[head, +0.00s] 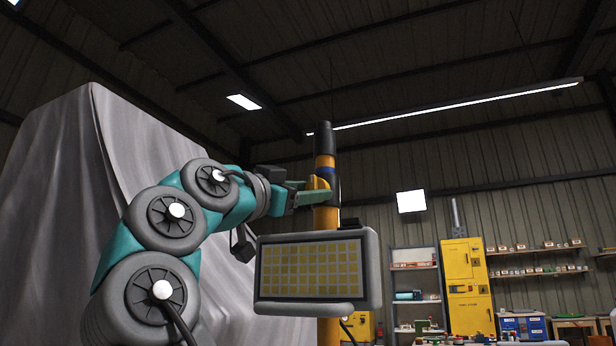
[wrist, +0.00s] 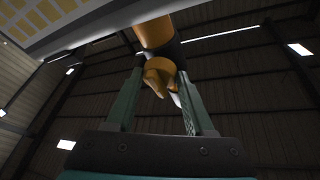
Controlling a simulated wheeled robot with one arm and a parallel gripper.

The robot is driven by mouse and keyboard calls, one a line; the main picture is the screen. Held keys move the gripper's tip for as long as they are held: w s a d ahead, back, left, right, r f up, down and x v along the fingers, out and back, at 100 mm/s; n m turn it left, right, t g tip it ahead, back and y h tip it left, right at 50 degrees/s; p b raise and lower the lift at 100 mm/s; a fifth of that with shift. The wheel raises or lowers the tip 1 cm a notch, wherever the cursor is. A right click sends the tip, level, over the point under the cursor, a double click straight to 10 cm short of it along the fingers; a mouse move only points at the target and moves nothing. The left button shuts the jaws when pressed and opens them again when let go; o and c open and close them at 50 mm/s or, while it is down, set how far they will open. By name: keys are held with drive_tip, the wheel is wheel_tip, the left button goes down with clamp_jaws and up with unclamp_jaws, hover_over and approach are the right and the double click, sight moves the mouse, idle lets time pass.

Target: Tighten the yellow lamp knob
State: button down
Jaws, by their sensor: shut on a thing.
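The yellow lamp knob (wrist: 158,75) sits between the two fingers of my gripper (wrist: 160,90) in the wrist view. In the head view my gripper (head: 312,192) reaches the yellow lamp post (head: 326,222) from the left, and the knob (head: 318,183) shows at its fingertips by a dark collar (head: 333,184). My gripper is shut on the knob; the exact contact of each finger is hard to see. The lamp panel (head: 311,272), a grey-framed grid of pale yellow cells, is on the post just below my gripper. Part of the knob is hidden by the fingers.
A grey draped cover (head: 60,190) stands tall behind my arm at left. A yellow cabinet (head: 466,285), shelves (head: 540,262) and a blue box (head: 523,326) stand at the back right. The space right of the post is open.

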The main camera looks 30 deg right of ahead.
idle(0.3)
drive_tip(key=shift+c, duration=1.4)
unclamp_jaws()
drive_tip(key=b+v, duration=0.1)
drive_tip(key=v, duration=0.7)
drive_tip(key=shift+b, duration=0.3)
drive_tip(key=shift+w+d, duration=0.1)
